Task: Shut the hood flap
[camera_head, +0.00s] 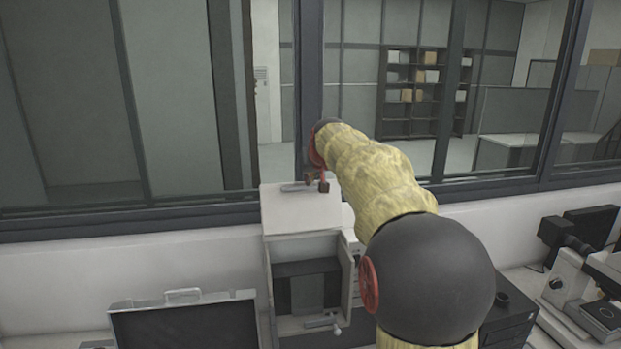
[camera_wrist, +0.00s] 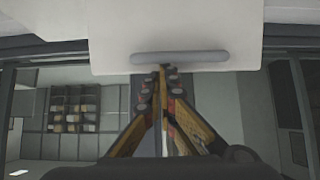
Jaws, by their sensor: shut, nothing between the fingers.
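The mounting press (camera_head: 352,285) is a white cabinet at the middle of the head view. Its hood flap (camera_head: 300,212) is a white panel standing raised above the dark open front. A grey bar handle (camera_head: 296,188) runs along the flap's upper edge. In the wrist view the flap (camera_wrist: 110,35) fills the top middle, with the handle (camera_wrist: 180,57) across it. My gripper (camera_head: 318,183) is shut and empty, at the right end of the handle in the head view. In the wrist view its fingertips (camera_wrist: 162,70) overlap the handle's lower edge; I cannot tell whether they touch.
A dark case (camera_head: 185,322) stands left of the press. A microscope (camera_head: 585,285) stands at the right. A window frame (camera_head: 130,218) runs behind the press, with shelves (camera_head: 412,88) beyond the glass. My arm hides part of the press's right side.

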